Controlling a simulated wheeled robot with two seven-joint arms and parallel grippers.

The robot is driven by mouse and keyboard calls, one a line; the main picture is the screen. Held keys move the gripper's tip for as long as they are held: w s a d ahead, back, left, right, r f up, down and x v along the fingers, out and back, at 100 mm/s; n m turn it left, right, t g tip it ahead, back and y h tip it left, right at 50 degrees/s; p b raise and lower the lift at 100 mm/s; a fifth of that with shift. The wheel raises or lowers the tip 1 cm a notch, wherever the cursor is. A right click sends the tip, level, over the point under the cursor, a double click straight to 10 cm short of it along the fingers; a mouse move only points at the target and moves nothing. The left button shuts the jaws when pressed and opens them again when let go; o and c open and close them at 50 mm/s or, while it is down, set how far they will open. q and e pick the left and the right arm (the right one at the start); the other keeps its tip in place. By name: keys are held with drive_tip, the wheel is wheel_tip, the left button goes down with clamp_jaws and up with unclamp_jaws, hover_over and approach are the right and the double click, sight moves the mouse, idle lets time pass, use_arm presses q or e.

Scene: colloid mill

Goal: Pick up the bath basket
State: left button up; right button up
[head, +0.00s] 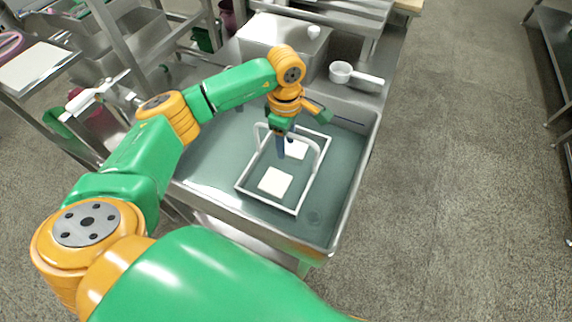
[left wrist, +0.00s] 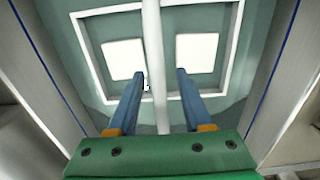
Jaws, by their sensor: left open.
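The bath basket (head: 267,201) is a white rectangular frame with an arched handle, lying in the teal-floored basin. Two flat white squares lie inside it, one on each side of the handle. My left gripper (head: 283,150) reaches down over the basket at its handle. In the left wrist view my left gripper (left wrist: 160,85) is open, with a blue finger on each side of the bath basket's (left wrist: 233,50) white handle bar. Gaps show between the fingers and the bar, though depth is hard to judge. My right gripper is not in view.
The metal basin (head: 352,195) has raised walls around the basket. A white ladle-like cup (head: 341,73) rests behind it, near a metal box (head: 262,45). A white board (head: 38,68) lies on a rack at the left.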

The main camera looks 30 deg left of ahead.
use_arm(q)
drive_tip(key=shift+r, duration=0.1)
clamp_jaws()
idle(1.2)
